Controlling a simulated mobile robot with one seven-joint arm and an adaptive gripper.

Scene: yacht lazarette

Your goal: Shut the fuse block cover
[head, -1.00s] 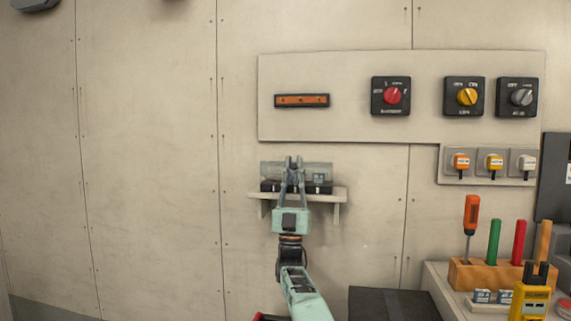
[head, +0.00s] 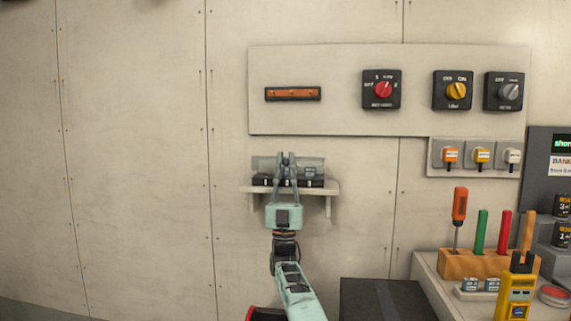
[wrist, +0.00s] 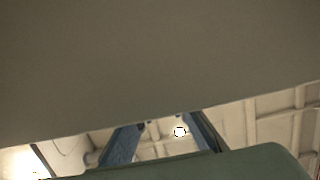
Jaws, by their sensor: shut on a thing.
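The fuse block (head: 262,181) is a low black box on a small wall shelf in the head view. Its grey-green, see-through cover (head: 262,164) stands raised above the block, so the cover is open. My gripper (head: 286,156) is in front of the block, with its fingers pointing up across the cover's middle. It is shut on the cover; the fingers hide the exact contact. In the wrist view the two blue fingers (wrist: 168,134) show low in the frame, partly behind a large plain grey-brown surface that I cannot identify.
The shelf (head: 333,188) sits under a wall panel (head: 340,120) with an orange bar (head: 293,94) and rotary switches (head: 381,90). At right, a bench holds a wooden tool rack (head: 470,264) and a yellow meter (head: 515,297). The wall left of the shelf is clear.

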